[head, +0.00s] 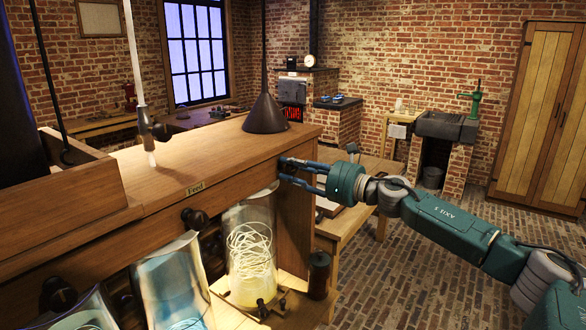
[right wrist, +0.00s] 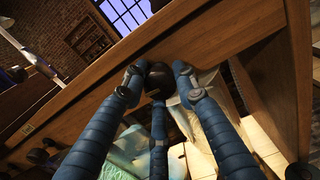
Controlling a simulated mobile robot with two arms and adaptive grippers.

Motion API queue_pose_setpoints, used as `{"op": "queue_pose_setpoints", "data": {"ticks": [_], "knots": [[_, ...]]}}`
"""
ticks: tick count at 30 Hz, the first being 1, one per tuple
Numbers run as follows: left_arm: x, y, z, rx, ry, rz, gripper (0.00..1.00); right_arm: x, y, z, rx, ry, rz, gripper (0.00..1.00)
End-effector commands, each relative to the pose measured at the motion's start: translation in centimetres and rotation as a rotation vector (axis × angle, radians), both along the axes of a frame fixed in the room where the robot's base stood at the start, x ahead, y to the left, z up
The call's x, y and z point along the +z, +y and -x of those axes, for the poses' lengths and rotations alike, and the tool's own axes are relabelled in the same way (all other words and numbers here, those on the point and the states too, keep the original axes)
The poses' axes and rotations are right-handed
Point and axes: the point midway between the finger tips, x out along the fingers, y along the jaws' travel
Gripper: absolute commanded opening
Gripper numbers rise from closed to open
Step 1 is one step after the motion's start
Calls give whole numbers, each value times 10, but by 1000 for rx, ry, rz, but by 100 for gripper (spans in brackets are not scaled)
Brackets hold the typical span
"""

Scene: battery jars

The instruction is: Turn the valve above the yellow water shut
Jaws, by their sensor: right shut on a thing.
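The yellow water (head: 243,293) lies low in a glass jar (head: 250,240) that also holds pale coiled strands, under the right end of the wooden cabinet. My right gripper (head: 290,172) reaches from the right to the cabinet front above this jar. In the right wrist view, its blue fingers (right wrist: 158,75) are closed around a dark round valve knob (right wrist: 157,83). In the head view the fingers mostly hide this knob. How far the valve is turned cannot be told. My left gripper is not in view.
A second dark knob (head: 193,218) sits left on the cabinet front, above a jar of blue liquid (head: 170,285). A third knob (head: 58,292) is further left. A dark bottle (head: 319,274) stands right of the yellow jar. A black cone (head: 265,115) stands on the cabinet top.

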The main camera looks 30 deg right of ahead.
Motion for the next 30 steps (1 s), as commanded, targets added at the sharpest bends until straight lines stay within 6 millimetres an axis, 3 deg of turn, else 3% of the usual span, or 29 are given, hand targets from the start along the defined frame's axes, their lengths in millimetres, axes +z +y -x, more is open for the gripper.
{"op": "queue_pose_setpoints", "data": {"ticks": [30], "knots": [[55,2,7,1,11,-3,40,-1,5,1,7,363,-856,2]]}}
